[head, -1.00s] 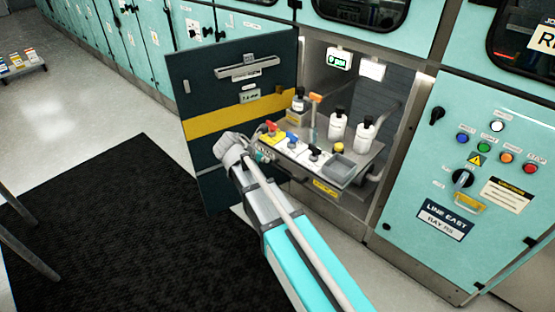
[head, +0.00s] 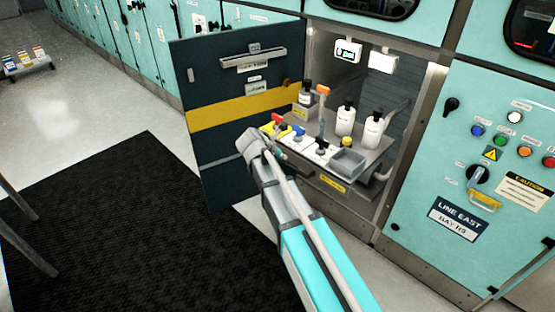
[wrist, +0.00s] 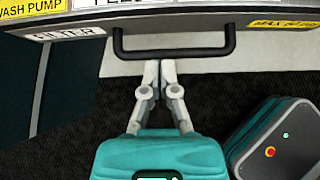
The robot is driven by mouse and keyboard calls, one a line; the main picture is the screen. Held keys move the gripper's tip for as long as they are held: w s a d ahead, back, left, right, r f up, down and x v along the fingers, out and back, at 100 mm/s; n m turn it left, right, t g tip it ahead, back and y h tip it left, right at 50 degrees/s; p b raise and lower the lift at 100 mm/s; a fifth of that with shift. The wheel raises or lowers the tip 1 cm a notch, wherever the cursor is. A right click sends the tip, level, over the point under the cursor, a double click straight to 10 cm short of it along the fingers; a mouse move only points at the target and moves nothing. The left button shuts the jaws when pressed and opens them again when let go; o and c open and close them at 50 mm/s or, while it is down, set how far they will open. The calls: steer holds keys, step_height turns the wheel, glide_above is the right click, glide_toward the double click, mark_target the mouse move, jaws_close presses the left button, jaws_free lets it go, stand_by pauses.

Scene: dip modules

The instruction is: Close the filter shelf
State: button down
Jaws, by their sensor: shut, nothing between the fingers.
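The filter shelf (head: 376,156) is pulled out of an open bay in the teal cabinet, below eye level in the head view. It carries white bottles, small valves and a grey bin. In the wrist view its front edge (wrist: 205,23) bears a FILTER label, with a black bar handle (wrist: 190,52) below. My gripper (wrist: 160,66) is shut and empty, its fingertips at the handle's middle. I cannot tell whether they touch it.
A dark door (head: 225,156) with a yellow stripe stands open left of the shelf. A teal control panel (head: 425,205) with buttons and a rotary switch is on the right.

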mark_target(295, 153)
steer(key=shift+w+d+f, duration=0.25)
steer(key=shift+w+d, duration=0.65)
steer(key=shift+w+d+f, duration=0.2)
steer(key=shift+w+d, duration=0.65)
steer(key=shift+w, duration=0.15)
